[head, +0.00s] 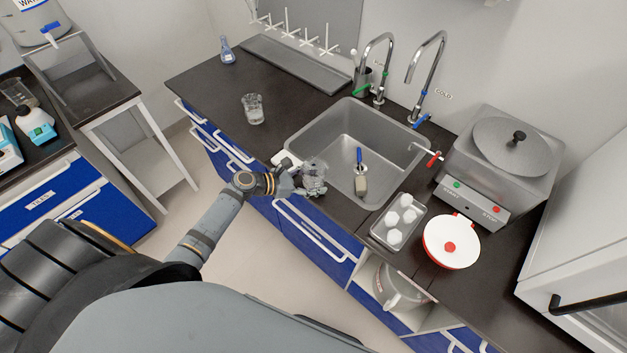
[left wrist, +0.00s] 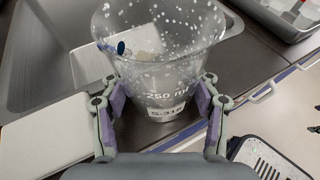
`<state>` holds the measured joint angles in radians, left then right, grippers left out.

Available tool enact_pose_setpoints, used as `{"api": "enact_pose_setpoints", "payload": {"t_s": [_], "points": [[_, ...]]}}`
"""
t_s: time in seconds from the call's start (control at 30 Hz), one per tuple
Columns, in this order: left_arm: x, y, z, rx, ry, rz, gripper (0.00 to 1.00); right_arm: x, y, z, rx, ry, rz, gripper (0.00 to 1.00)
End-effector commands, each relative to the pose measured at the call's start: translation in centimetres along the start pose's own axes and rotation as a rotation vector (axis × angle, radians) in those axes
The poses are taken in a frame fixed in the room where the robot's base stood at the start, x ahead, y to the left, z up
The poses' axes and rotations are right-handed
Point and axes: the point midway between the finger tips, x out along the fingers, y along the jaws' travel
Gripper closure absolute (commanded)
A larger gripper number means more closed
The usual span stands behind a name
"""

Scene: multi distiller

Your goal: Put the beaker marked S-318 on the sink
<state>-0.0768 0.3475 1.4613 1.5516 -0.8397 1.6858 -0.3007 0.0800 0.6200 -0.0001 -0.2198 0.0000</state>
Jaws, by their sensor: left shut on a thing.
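My left gripper (head: 302,180) is shut on a clear glass beaker (head: 316,176) at the front edge of the counter, by the sink's near left side. In the left wrist view the beaker (left wrist: 160,62) stands between the purple-padded fingers of the gripper (left wrist: 160,104). Its label reads S-318, below a 250 ml mark, and white speckles show on the glass. The grey steel sink (head: 325,140) is just beyond the beaker; it also shows in the left wrist view (left wrist: 62,45). My right gripper is not in view.
A brush (head: 361,184) lies in the sink. Another glass beaker (head: 253,109) and a blue flask (head: 227,50) stand on the counter to the left. Two taps (head: 378,65) rise behind the sink. A tray with white pieces (head: 393,237) and a red-white pot (head: 451,241) are right.

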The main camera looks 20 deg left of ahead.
Motion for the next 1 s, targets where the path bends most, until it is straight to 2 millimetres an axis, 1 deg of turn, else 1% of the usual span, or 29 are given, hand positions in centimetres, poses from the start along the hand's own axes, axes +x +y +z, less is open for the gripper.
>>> {"api": "enact_pose_setpoints", "payload": {"t_s": [0.07,0.1,0.27,0.57,0.63,0.67,0.77,0.9,1.0], "points": [[0.1,0.0,-0.3,-0.001,0.000,0.000,0.76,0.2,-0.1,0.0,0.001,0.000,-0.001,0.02],[0.1,0.0,-0.3,-0.001,0.000,0.000,0.37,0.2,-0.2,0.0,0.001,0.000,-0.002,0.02],[0.1,0.0,-0.3,-0.001,0.000,0.000,0.16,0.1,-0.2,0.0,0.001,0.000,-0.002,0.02],[0.1,0.0,-0.2,0.000,0.000,0.000,0.16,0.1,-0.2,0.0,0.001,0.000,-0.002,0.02],[-0.1,0.0,0.2,0.001,0.000,0.000,0.16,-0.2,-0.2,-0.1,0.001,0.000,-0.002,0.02],[-0.4,0.0,0.0,0.002,0.002,0.001,0.16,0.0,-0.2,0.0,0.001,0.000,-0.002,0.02],[-2.1,0.0,-0.3,0.003,0.005,0.000,0.16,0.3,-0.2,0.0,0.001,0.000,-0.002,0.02],[-5.7,-0.1,-0.4,0.005,0.010,-0.003,0.16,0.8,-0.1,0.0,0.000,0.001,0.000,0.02],[-8.1,-0.1,-0.3,0.003,0.010,-0.003,0.16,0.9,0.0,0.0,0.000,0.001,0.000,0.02]]}}
